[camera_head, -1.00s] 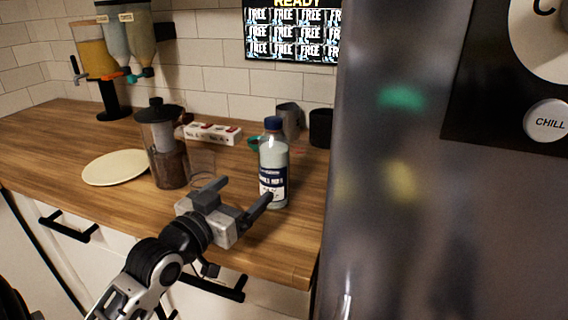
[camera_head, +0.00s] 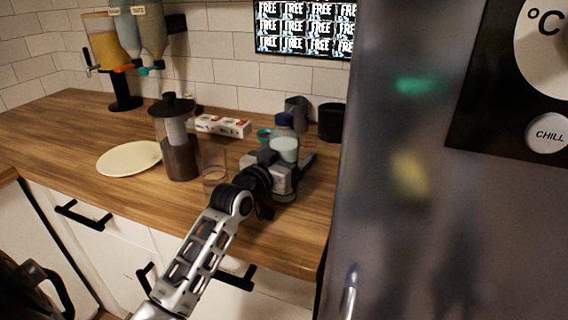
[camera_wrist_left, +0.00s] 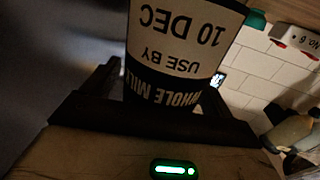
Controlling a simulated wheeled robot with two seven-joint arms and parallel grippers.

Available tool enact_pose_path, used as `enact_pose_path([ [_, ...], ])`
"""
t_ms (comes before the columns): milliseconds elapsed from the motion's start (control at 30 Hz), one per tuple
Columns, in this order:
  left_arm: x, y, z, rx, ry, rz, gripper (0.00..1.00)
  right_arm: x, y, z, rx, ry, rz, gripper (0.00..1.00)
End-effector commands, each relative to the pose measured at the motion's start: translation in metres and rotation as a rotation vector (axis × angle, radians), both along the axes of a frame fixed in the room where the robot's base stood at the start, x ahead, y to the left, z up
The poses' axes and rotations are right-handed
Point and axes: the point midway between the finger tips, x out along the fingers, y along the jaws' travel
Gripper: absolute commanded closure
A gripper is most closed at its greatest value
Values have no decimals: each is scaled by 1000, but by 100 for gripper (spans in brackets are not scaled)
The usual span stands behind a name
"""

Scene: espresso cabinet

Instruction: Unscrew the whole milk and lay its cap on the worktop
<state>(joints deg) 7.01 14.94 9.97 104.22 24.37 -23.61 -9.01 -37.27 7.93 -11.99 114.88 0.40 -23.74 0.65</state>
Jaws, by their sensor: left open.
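The whole milk bottle (camera_head: 285,148) stands upright on the wooden worktop (camera_head: 110,205), near its right end beside the steel fridge. Its dark blue cap (camera_head: 284,120) is on its top. My left gripper (camera_head: 287,164) is at the bottle's body, below the cap, with its fingers open on either side. In the left wrist view the label (camera_wrist_left: 180,45) reads "WHOLE MILK, USE BY 10 DEC" upside down between the fingers. I cannot tell whether either finger touches the bottle. The gripper hides much of the bottle's lower part. My right gripper is not in view.
A clear glass (camera_head: 214,170) and a dark-lidded canister (camera_head: 179,140) stand left of the bottle. A teal bowl (camera_head: 264,135), a grey cup (camera_head: 297,108) and a black cup (camera_head: 331,122) are behind. The fridge (camera_head: 420,230) closes off the right. Bare worktop lies in front.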

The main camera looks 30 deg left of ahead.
Motion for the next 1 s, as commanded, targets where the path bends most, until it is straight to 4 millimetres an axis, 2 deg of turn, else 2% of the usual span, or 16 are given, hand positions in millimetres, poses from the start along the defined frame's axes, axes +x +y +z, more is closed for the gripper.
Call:
enact_pose_path([
  [233, 2, 0, 0, 0, -1, 0, 14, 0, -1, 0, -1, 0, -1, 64],
  [400, 2, 0, 0, 0, -1, 0, 61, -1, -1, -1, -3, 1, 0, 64],
  [467, 2, 0, 0, 0, -1, 0, 77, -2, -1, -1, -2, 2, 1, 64],
  [767, 2, 0, 4, 1, -7, 1, 77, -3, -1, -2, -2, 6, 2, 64],
  [1000, 2, 0, 27, 2, -12, 0, 77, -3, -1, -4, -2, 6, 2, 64],
])
